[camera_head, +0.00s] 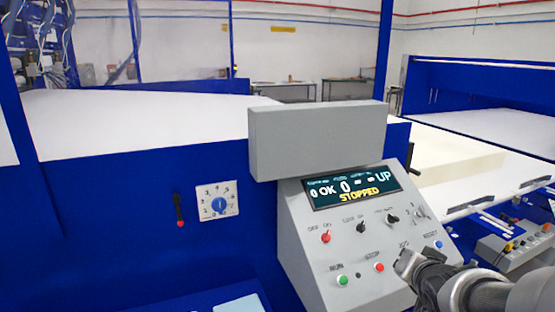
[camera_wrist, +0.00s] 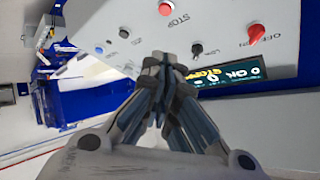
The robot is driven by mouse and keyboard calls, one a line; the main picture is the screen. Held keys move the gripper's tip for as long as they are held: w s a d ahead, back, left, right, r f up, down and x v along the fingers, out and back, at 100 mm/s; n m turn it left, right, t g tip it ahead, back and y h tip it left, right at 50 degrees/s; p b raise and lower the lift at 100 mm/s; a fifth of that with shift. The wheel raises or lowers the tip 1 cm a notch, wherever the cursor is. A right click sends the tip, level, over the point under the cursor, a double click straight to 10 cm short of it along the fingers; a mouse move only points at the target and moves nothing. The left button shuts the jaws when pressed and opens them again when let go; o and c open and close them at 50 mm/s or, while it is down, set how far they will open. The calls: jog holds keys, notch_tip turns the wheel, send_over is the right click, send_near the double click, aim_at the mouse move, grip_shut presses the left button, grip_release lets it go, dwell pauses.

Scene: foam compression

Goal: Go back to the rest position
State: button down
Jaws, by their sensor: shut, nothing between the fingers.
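My gripper (camera_head: 408,262) is at the lower right of the head view, in front of the right side of the sloped grey control panel (camera_head: 310,240). In the wrist view my gripper (camera_wrist: 160,62) is shut, its fingertips together with nothing between them. The panel fills the top of that view, with the red stop button (camera_wrist: 166,8) above the fingertips. The panel's display (camera_head: 352,190) reads "STOPPED" and "UP". I cannot tell whether the fingertips touch the panel.
The green run button (camera_head: 342,280), red stop button (camera_head: 379,267) and several knobs sit on the panel. A blue machine (camera_head: 120,200) with a dial plate (camera_head: 217,201) stands at left. A pale foam block (camera_head: 450,160) lies behind at right.

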jog(key=s+a+n+g+y, duration=0.1)
jog(key=s+a, duration=0.3)
jog(key=s, duration=0.4)
jog(key=s+a+f+n+g, duration=0.1)
jog(key=s+a+n+g, duration=0.2)
jog(key=s, duration=0.6)
jog(key=s+a+n+g+y, duration=0.1)
jog(key=s+a+n+g, duration=0.1)
jog(key=s+a, duration=0.5)
jog(key=shift+s+a+f+n+g+y, duration=0.2)
jog(key=shift+s+a+n+g+y, duration=0.15)
jog(key=shift+s+n, duration=0.65)
jog(key=shift+d, duration=0.15)
